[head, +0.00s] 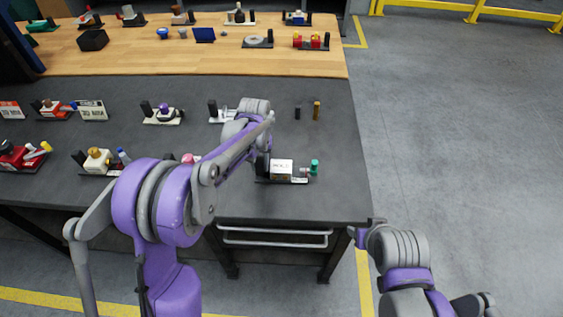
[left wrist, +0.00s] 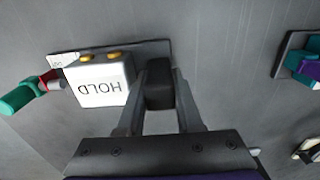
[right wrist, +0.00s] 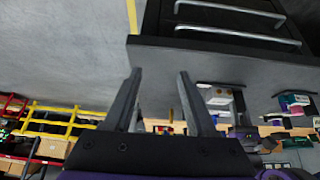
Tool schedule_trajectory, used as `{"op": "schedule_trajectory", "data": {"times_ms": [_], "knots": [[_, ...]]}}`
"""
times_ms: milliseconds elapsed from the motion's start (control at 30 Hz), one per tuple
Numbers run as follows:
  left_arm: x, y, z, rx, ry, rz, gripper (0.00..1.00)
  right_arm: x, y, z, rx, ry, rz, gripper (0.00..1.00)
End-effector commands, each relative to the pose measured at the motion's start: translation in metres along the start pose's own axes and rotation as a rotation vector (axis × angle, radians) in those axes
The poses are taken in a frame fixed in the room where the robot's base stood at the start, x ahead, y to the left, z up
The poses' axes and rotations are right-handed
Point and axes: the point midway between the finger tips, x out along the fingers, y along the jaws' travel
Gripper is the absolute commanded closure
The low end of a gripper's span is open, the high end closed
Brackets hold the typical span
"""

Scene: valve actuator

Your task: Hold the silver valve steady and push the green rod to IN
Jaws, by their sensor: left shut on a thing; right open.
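The valve (head: 281,168) is a pale block marked HOLD on a dark base near the front right of the dark table. It also shows upside down in the left wrist view (left wrist: 100,82). The green rod (head: 314,167) sticks out from its right side; the left wrist view shows the rod (left wrist: 18,100) with a red collar at its inner end. My left gripper (left wrist: 160,68) is shut on the black post (left wrist: 159,85) beside the block, opposite the rod. My right gripper (right wrist: 160,74) is open and empty, off the table's front right corner.
Other small devices stand left, such as a purple-topped one (head: 163,114) and a red one (head: 18,157). Two small posts, one tan (head: 316,110), stand behind the valve. Drawer handles (head: 275,237) are below the front edge. The tabletop right of the rod is clear.

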Motion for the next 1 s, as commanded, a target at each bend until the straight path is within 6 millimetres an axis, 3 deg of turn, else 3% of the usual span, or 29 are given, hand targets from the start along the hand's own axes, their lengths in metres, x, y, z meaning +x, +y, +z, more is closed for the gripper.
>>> {"op": "schedule_trajectory", "data": {"times_ms": [367,700,1000], "knots": [[0.004,0.001,0.003,0.001,-0.006,0.000,1.00,0.049,-0.022,-0.050,0.045,0.122,0.177,0.43],[0.005,0.001,0.004,0.002,-0.007,0.001,1.00,0.084,-0.086,-0.094,0.116,0.413,0.234,0.43],[0.005,0.001,0.004,0.002,-0.008,0.001,1.00,0.089,-0.130,-0.105,0.165,0.595,0.190,0.43]]}}
